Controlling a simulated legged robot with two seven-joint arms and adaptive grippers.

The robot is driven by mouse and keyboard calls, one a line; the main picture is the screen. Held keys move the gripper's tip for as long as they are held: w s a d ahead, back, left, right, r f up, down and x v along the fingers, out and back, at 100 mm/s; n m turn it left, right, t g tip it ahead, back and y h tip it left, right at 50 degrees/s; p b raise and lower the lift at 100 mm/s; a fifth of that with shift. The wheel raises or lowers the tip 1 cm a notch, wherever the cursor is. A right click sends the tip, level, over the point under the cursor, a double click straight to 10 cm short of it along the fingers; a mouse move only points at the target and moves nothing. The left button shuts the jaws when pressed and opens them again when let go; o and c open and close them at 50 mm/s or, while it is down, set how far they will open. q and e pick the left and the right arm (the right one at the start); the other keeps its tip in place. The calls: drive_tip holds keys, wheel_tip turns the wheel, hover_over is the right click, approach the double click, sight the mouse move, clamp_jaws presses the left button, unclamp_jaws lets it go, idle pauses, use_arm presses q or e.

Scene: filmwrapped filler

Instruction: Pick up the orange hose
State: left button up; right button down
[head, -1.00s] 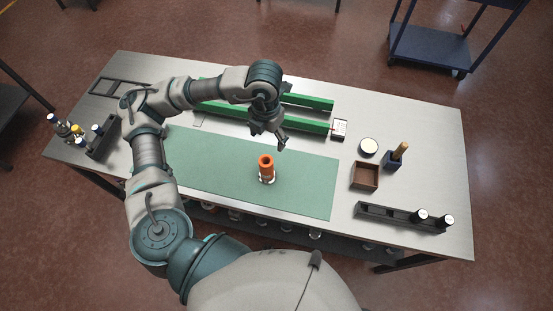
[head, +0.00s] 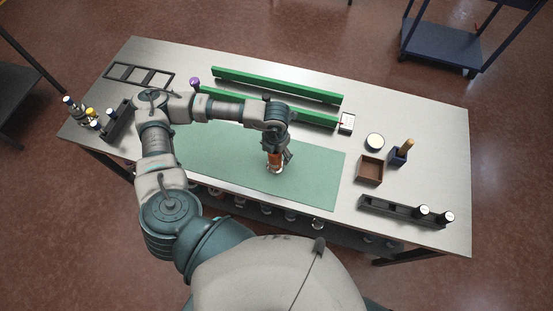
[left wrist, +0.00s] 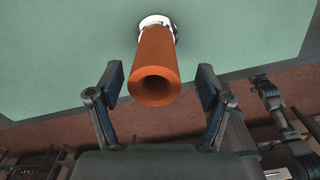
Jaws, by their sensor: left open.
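The orange hose (head: 275,158) is a short orange tube standing on the green mat (head: 220,160), partly hidden by my gripper in the head view. In the left wrist view the hose (left wrist: 157,65) shows its open end toward the camera, with a white and metallic base at its far end. My left gripper (head: 280,160) is at the hose in the head view. In the left wrist view its two fingers (left wrist: 160,88) are spread apart, one on each side of the hose, with gaps on both sides. My right gripper is not in view.
Two green bars (head: 277,85) lie behind the mat. A brown box (head: 370,169), a blue holder (head: 399,156), a round white-topped item (head: 375,140) and a black rack (head: 395,208) stand on the right. Bottles (head: 88,115) stand at the left end.

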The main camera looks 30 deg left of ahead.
use_arm(q)
drive_tip(key=shift+a+f, duration=0.2)
drive_tip(key=shift+f, duration=0.3)
drive_tip(key=shift+a+f, duration=0.3)
drive_tip(key=shift+a, duration=0.1)
drive_tip(key=shift+d+r, duration=0.15)
drive_tip(key=shift+d, duration=0.35)
clamp_jaws()
drive_tip(key=shift+a, duration=0.1)
drive_tip(key=shift+a, duration=0.1)
